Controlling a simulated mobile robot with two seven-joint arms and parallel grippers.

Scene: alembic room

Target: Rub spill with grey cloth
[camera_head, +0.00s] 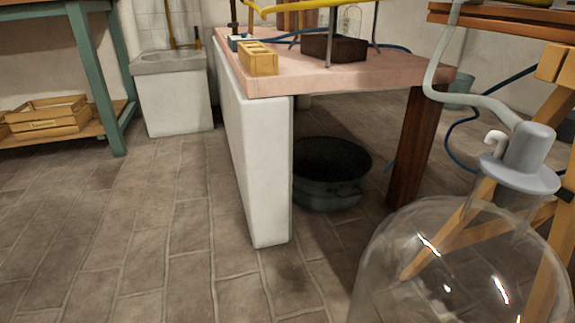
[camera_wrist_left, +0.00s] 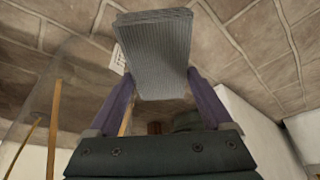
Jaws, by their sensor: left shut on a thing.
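The grey cloth (camera_wrist_left: 155,45) is a ribbed, folded pad in the left wrist view. My left gripper (camera_wrist_left: 160,82) is shut on it, with a purple finger at either side of its lower part. The cloth extends out beyond the fingertips, with tiled floor behind it. Neither gripper nor the cloth shows in the head view. I cannot make out a clear spill in either view; the floor has only vague darker patches.
A pink-topped table (camera_head: 350,80) with a white side panel (camera_head: 262,165) stands ahead, a dark tub (camera_head: 330,185) beneath it. A large glass vessel (camera_head: 450,270) and wooden frame (camera_head: 555,190) stand close at right. The tiled floor (camera_head: 120,240) at left is clear.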

